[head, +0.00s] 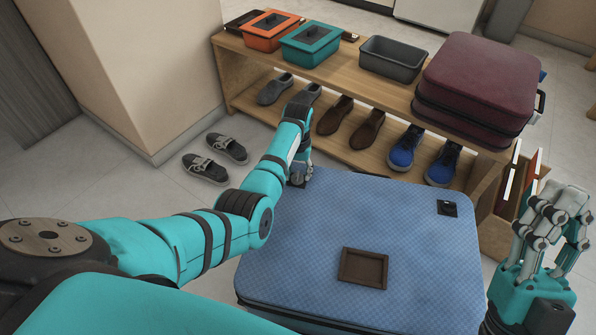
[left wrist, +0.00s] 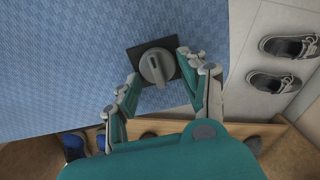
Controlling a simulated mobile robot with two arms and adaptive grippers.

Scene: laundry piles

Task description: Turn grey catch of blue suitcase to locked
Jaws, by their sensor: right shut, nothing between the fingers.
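The blue suitcase (head: 400,230) lies flat in front of me, with a patterned blue lid. Its grey catch (left wrist: 157,67) is a round knob with a raised bar on a black square plate, at the suitcase's far left corner in the head view. In the left wrist view the bar runs nearly along the picture's upright, slightly tilted. My left gripper (left wrist: 160,75) is open, with a finger on each side of the catch; I cannot tell whether they touch it. In the head view it partly hides the catch. My right gripper (head: 562,197) is shut and empty, right of the suitcase.
A second black plate (head: 447,208) sits near the lid's right edge, and a brown frame (head: 363,268) near its front. Behind stands a wooden shelf (head: 385,90) with shoes, bins and a maroon suitcase (head: 478,80). Grey shoes (head: 215,158) lie on the floor at left.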

